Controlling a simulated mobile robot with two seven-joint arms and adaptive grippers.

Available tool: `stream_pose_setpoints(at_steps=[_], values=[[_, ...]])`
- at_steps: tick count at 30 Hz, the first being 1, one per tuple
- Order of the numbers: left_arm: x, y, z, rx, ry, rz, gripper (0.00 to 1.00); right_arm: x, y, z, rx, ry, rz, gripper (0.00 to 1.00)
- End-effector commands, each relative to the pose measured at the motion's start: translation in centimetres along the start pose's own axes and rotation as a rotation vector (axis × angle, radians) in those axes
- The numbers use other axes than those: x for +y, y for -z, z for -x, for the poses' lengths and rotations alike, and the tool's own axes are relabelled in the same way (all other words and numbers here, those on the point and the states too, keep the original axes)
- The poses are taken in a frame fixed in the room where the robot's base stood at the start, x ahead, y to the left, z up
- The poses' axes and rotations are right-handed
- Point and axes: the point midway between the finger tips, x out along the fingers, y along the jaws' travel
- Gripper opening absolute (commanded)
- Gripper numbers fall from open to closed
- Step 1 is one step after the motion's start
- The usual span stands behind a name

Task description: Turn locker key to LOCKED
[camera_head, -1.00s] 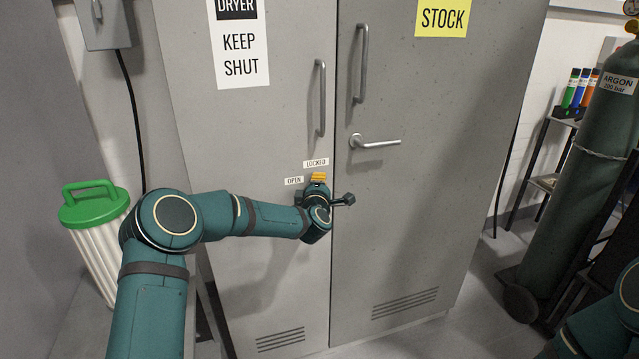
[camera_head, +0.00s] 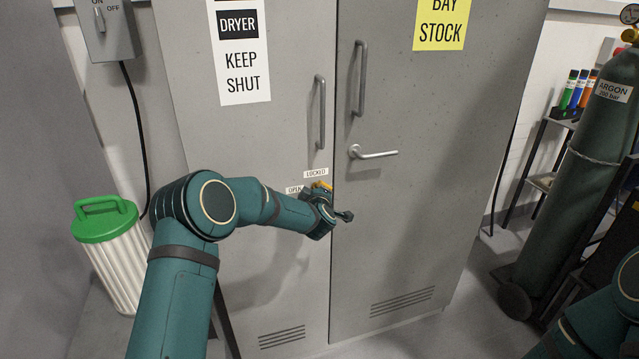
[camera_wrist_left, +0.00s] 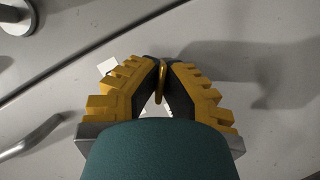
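The small brass key (camera_wrist_left: 160,82) shows in the left wrist view between my yellow-and-black fingers. My left gripper (camera_wrist_left: 161,78) looks closed on it, with a finger on each side. In the head view my left gripper (camera_head: 322,186) is at the left locker door (camera_head: 240,140), close to its right edge, and it hides the key. It is tilted. The white LOCKED label (camera_head: 316,172) sits just above the gripper. The OPEN label (camera_head: 294,189) is to its left, partly covered. My right gripper is out of view.
A vertical handle (camera_head: 321,112) is above on the left door. A lever handle (camera_head: 372,153) and another vertical handle (camera_head: 359,78) are on the right door. A green-lidded bin (camera_head: 108,222) stands at left, an argon cylinder (camera_head: 590,170) at right.

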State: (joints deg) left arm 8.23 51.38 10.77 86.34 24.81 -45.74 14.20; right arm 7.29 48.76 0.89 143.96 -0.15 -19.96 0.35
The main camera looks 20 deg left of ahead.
Motion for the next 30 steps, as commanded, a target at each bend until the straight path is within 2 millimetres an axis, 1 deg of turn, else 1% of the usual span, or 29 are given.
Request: stream_pose_setpoints(at_steps=[1,15,21,24,30], values=[[0.7,0.3,0.1,0.002,0.014,-0.042,0.0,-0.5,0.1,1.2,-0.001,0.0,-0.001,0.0],[0.8,0.3,0.1,0.003,0.183,-0.456,0.0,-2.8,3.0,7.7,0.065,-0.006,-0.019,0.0],[0.7,0.3,0.1,0.004,0.253,-0.621,0.0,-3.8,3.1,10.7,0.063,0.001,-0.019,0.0],[0.6,0.3,0.0,0.004,0.284,-0.694,0.0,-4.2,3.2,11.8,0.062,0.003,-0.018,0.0],[0.5,0.2,0.0,0.005,0.332,-0.81,0.0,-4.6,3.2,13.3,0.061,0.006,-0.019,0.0]])
